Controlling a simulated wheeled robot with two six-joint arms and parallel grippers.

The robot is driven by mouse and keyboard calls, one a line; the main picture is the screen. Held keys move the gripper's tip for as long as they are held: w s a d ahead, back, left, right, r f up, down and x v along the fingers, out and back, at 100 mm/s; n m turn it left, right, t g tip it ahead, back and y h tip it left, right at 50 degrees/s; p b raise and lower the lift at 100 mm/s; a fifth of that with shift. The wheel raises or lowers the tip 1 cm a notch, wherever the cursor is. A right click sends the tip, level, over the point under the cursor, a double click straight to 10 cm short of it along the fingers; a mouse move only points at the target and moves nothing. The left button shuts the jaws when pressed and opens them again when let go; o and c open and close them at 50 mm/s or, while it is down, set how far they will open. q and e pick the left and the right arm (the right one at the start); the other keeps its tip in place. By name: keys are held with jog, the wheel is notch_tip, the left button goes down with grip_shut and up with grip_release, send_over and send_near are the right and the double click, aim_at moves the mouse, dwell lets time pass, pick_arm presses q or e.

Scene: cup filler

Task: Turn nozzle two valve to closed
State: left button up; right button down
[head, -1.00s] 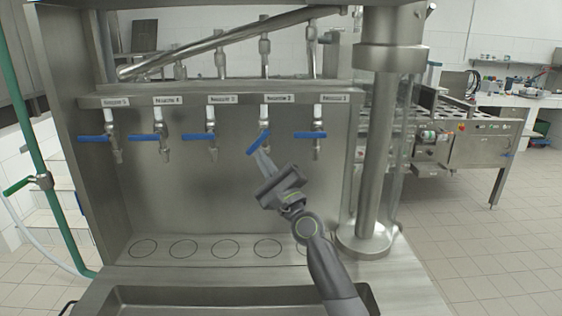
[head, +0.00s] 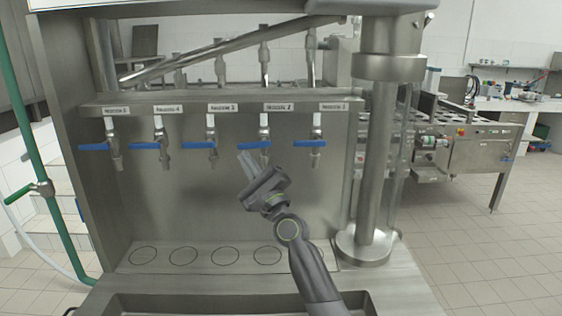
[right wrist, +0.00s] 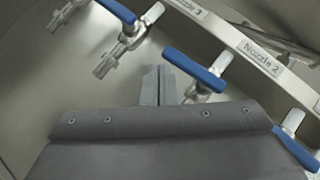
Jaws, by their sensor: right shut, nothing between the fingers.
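The nozzle two valve has a blue lever handle (head: 254,146) under the label "Nozzle 2" (head: 278,107) and lies level across its steel tap (head: 265,127). In the right wrist view the blue handle (right wrist: 193,69) sits just beyond the fingers, with its label at right. My right gripper (head: 246,160) is shut and empty, just below and left of the nozzle two handle in the head view. Its fingers (right wrist: 158,86) point up toward the handle; whether they touch it I cannot tell. My left gripper is not in view.
Neighbouring blue handles, nozzle three (head: 199,146) and nozzle one (head: 309,142), stand level on either side. A thick steel column (head: 376,150) rises at the right. Below the taps is a steel shelf with circle marks (head: 225,256).

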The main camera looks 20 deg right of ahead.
jog(key=shift+a+r, duration=0.15)
jog(key=shift+a, duration=0.1)
dwell(0.5)
jog(key=b+v, duration=0.2)
jog(key=v, duration=1.5)
jog(key=shift+f+b, duration=0.25)
jog(key=shift+b, duration=0.1)
jog(key=shift+s+d+f, duration=0.1)
